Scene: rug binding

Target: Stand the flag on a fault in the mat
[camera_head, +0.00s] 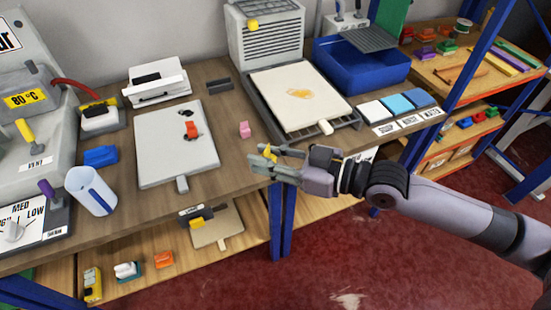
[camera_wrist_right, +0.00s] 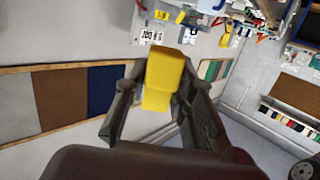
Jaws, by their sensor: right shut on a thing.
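My right gripper (camera_head: 262,156) comes in from the right, above the front edge of the bench. It is shut on a yellow flag (camera_head: 268,153); the right wrist view shows this yellow block (camera_wrist_right: 165,80) between the two fingers. A pale grey mat (camera_head: 160,160) lies on the bench to the left of the gripper. It has dark spots, and an orange piece (camera_head: 191,130) sits by them. A second pale mat (camera_head: 270,88) with an orange-brown stain (camera_head: 291,91) lies on a grey frame behind the gripper. My left gripper is out of view.
A small pink piece (camera_head: 245,130) is on the bench between the mats. A white-and-blue cup (camera_head: 90,191) and a blue block (camera_head: 100,156) stand left. A blue tub (camera_head: 350,75) is at the back right. A lower shelf holds several small pieces.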

